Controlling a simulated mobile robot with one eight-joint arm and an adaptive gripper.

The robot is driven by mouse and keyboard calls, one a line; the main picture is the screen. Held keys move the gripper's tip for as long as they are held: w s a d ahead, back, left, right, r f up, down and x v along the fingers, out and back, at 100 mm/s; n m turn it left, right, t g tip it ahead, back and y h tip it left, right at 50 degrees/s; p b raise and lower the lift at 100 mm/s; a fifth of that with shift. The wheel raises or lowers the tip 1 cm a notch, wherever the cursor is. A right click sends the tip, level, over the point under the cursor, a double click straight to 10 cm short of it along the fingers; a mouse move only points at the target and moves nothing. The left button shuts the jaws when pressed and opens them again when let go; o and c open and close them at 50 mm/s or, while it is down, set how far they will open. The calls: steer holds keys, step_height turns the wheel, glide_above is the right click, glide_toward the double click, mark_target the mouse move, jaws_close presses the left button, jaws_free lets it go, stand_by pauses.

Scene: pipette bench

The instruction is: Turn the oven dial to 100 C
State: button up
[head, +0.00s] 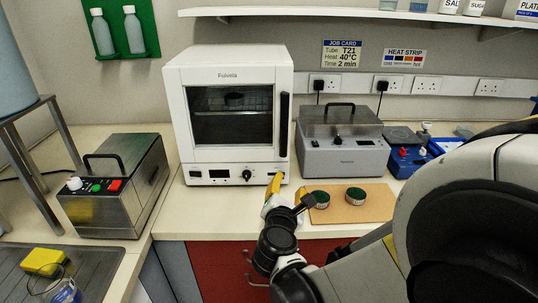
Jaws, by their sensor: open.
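The white oven (177,120) stands on the bench left of centre, its glass door closed and a dark handle along the door's right side. Its dark dial (247,175) is on the lower front panel, right of a small dark display (219,173). The dial's setting is too small to read. My gripper (273,188) is in front of the oven's lower right corner, to the right of the dial and apart from it. Its yellow fingertip covers part of the panel there. The gripper is open, and I see nothing held in it.
A grey lidded instrument (345,158) stands right of the oven. A brown board (345,213) with two green-topped round items lies at the bench front, close to my gripper. A steel bath (105,200) stands left. My arm hides the right side of the bench.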

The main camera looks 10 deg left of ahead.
mark_target(246, 175)
steer(key=s+a+f+n+y, duration=0.1)
steer(key=a+n, duration=0.1)
steer(key=a, duration=0.1)
steer(key=s+a+f+n+t+y, duration=0.1)
steer(key=a+n, duration=0.2)
steer(key=a, duration=0.1)
steer(key=s+a+f+n+y, duration=0.1)
steer(key=a+n, duration=0.2)
steer(key=a, duration=0.1)
steer(key=shift+s+a+f+t, duration=0.2)
steer(key=shift+t, duration=0.2)
steer(key=shift+w+a+n+y, duration=0.15)
steer(key=shift+a+n+y, duration=0.05)
steer(key=shift+n+y, duration=0.2)
steer(key=b+x, duration=0.2)
steer(key=x, duration=0.8)
steer(key=shift+w+b, duration=0.2)
steer(key=shift+b, duration=0.2)
jaws_close()
